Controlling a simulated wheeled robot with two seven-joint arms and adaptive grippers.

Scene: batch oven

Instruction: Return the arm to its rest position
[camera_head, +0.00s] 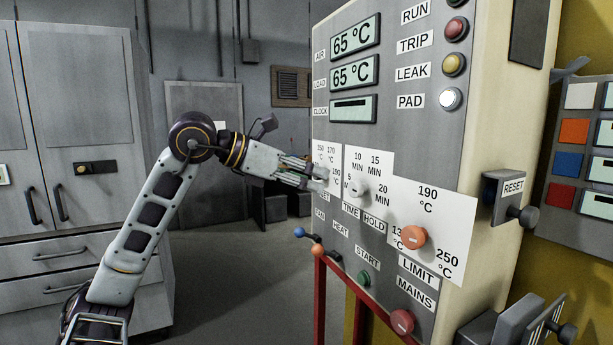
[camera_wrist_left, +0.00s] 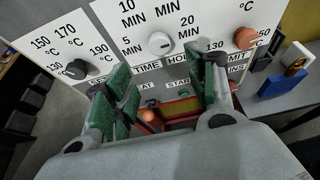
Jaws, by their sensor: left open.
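My left gripper (camera_head: 312,178) is at the front of the oven's control panel (camera_head: 392,125), near the left dials, with its arm coming in from the left. In the left wrist view its green-padded fingers (camera_wrist_left: 160,98) are spread apart with nothing between them. The white time knob (camera_head: 356,187) is just right of the fingertips in the head view; it also shows in the left wrist view (camera_wrist_left: 160,43). The dark set knob (camera_wrist_left: 76,69) shows in the left wrist view, left of the fingers. I cannot tell whether the fingertips touch the panel. My right gripper is not in view.
An orange limit knob (camera_head: 413,237), a green start button (camera_head: 364,279) and blue and orange levers (camera_head: 308,240) are on the panel. A RESET box (camera_head: 503,197) juts out at the right. Grey cabinets (camera_head: 85,120) stand at left. Open floor (camera_head: 225,270) lies between.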

